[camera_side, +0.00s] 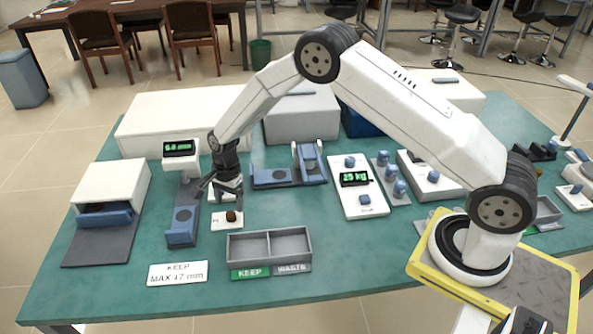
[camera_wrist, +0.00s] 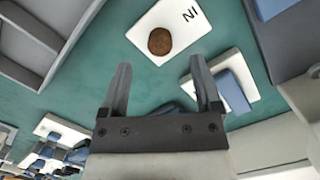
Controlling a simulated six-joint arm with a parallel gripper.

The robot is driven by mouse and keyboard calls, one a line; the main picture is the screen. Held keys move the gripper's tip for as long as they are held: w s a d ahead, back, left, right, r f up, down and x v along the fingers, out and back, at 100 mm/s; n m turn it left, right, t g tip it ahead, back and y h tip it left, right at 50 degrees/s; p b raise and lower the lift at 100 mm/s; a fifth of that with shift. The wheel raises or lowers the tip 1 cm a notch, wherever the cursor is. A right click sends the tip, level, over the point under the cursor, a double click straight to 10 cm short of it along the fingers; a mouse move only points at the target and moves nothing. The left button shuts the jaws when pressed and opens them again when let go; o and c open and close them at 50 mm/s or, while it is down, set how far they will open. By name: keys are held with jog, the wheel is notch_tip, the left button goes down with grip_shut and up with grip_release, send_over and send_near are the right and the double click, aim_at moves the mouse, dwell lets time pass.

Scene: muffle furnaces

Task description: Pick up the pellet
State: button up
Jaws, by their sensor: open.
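The pellet (camera_side: 231,216) is a small, dark brown, round piece on a white card (camera_side: 219,225). In the wrist view the pellet (camera_wrist: 160,41) lies on the card marked "IN" (camera_wrist: 180,18), beyond my fingertips. My gripper (camera_side: 229,193) is above the card in the side view, with its fingers pointing down. In the wrist view my gripper (camera_wrist: 161,75) has its two fingers spread with nothing between them, and the pellet is apart from both.
A grey two-part tray (camera_side: 269,246), marked KEEP and WASTE, stands in front. A blue gauge with a 6.6 mm display (camera_side: 181,148) stands at left, close to my gripper. A blue fixture (camera_side: 290,172) and a scale reading 25 kg (camera_side: 357,187) are to the right.

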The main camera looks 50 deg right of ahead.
aim_at(231, 214)
jog(key=shift+a+f, duration=0.2)
jog(key=shift+f, duration=1.85)
grip_shut()
